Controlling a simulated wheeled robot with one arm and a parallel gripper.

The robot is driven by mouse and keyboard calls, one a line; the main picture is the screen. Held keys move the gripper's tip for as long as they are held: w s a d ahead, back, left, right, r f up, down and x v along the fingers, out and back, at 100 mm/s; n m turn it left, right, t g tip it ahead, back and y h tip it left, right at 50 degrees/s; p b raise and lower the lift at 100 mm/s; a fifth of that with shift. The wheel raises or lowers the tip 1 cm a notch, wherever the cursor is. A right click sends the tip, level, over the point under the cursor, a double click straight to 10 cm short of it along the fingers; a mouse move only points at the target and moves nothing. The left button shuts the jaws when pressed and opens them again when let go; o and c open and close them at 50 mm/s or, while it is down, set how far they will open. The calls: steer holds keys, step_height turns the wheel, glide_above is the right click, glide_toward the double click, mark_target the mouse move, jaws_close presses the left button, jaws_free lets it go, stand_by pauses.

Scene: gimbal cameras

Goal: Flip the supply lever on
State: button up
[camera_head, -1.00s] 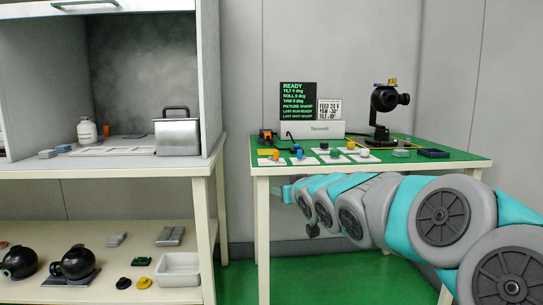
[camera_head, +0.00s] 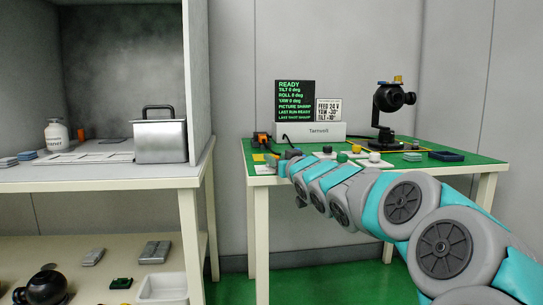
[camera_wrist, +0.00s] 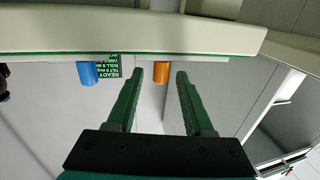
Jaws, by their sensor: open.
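The green-topped bench (camera_head: 484,158) carries a row of small controls along its front. My gripper, at the front left of the bench, is hidden by the arm in the head view. In the wrist view my gripper (camera_wrist: 160,72) is open and empty. Beyond its fingertips an orange cylindrical handle (camera_wrist: 161,74) shows between the fingers, apart from them as far as I see. A blue cylindrical handle (camera_wrist: 88,73) is to the left of the fingers. I cannot tell which control is the supply lever.
The Tarnvolt box (camera_head: 310,131) stands behind the controls with a READY screen (camera_head: 295,100) and a card (camera_head: 328,110). An orange-black device (camera_head: 261,139) is left of it. A black gimbal camera (camera_head: 389,98) stands at right. A shelf unit (camera_head: 190,179) is at left.

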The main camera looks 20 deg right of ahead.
steer(key=shift+w+d, duration=0.1)
steer(key=shift+w, duration=2.15)
jaws_close()
